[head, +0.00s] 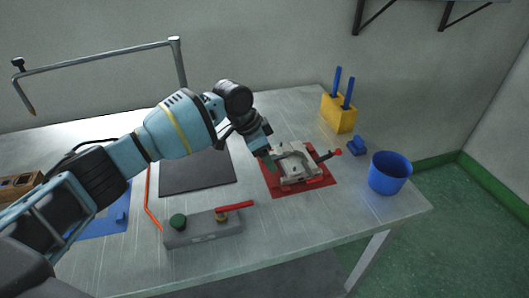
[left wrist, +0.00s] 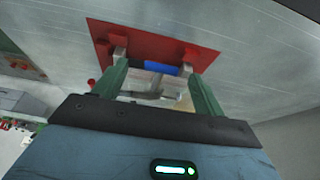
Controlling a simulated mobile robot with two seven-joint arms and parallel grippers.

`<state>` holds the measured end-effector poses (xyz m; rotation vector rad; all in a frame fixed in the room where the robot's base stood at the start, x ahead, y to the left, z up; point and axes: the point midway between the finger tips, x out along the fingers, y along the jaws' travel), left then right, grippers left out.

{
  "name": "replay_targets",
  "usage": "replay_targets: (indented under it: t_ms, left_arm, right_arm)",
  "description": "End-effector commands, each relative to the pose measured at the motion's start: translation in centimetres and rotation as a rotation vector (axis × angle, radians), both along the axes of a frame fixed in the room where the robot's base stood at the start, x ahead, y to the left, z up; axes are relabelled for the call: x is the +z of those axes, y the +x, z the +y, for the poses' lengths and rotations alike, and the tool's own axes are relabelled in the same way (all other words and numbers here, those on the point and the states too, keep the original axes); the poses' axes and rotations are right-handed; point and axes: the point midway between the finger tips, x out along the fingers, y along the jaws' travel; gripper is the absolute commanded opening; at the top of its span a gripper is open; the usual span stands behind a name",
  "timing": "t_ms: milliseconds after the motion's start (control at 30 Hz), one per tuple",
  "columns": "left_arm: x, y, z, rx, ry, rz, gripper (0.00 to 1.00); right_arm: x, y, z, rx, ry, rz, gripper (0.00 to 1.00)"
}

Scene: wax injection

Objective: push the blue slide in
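The fixture, a light grey metal block (head: 296,163), sits on a red plate (head: 318,187) right of the table's middle. In the left wrist view the red plate (left wrist: 150,40) carries grey metal parts with a short blue bar (left wrist: 160,68) between them, apparently the blue slide. I cannot make the blue slide out in the head view, where my gripper covers that side. My left gripper (head: 269,162) is at the left side of the fixture. Its green fingers (left wrist: 156,70) are spread apart on either side of the blue bar; contact cannot be told. My right gripper is not in view.
A red-knobbed handle (head: 329,155) sticks out right of the fixture. A blue cup (head: 390,173), a small blue piece (head: 357,145) and a yellow block (head: 339,113) with blue rods stand right. A grey box (head: 203,229) with a red lever lies in front; a dark mat (head: 197,177) lies left.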

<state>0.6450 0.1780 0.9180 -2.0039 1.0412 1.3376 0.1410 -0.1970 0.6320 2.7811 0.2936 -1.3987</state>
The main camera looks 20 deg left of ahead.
Motion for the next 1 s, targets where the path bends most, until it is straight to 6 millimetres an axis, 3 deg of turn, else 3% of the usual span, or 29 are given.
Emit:
replay_targets:
  t_ms: [267, 700, 1000]
  left_arm:
    - [0.7, -0.1, 0.3, 0.001, 0.001, -0.002, 0.71]
    - [6.5, -1.5, 2.2, 0.0, 0.0, -0.002, 0.71]
    - [7.2, -1.7, 2.5, 0.0, 0.001, 0.001, 0.71]
  right_arm:
    - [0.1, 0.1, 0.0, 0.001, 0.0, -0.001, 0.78]
    - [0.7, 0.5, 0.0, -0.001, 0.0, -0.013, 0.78]
    - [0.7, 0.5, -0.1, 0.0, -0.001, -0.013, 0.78]
